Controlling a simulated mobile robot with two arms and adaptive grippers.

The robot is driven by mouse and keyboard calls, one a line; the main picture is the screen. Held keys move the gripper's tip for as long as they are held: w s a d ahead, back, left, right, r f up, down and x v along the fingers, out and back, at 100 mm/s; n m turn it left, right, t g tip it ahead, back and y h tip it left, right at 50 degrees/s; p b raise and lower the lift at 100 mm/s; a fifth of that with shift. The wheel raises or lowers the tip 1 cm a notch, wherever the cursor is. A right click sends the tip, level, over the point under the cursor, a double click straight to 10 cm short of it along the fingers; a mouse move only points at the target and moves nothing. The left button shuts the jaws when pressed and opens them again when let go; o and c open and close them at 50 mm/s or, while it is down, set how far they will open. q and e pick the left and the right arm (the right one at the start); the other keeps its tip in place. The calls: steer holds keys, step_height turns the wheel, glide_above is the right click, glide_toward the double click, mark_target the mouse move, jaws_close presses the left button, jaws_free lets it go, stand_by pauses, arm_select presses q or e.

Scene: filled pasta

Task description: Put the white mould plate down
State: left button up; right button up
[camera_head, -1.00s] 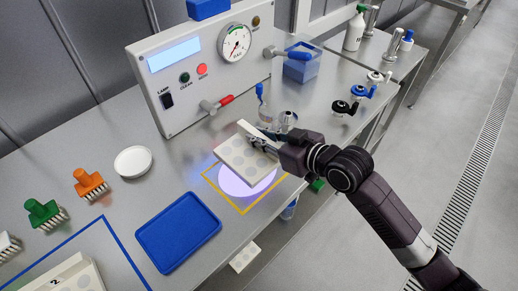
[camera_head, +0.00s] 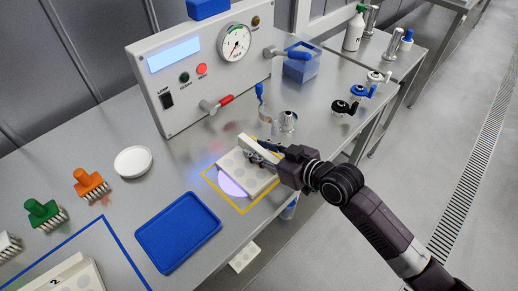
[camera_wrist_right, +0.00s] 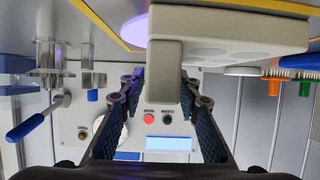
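The white mould plate (camera_head: 252,182) with round grey pockets is over the glowing lamp disc (camera_head: 231,187), inside the yellow-outlined square on the steel bench. It covers much of the disc. My right gripper (camera_head: 262,156) is shut on the plate's raised white grip at its back edge. In the right wrist view, the grip (camera_wrist_right: 165,65) sits between my two fingers, and the plate (camera_wrist_right: 240,35) shows beyond it. I cannot tell whether the plate touches the bench. My left gripper is not in view.
A blue tray (camera_head: 178,232) lies left of the yellow square. The control box (camera_head: 207,68) with gauge stands behind. A white round dish (camera_head: 133,161), an orange brush (camera_head: 89,183) and a green brush (camera_head: 44,214) are at left. Metal fittings (camera_head: 288,121) stand behind the plate.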

steer(key=b+v, duration=0.1)
steer(key=v, duration=1.1)
stand_by(0.5)
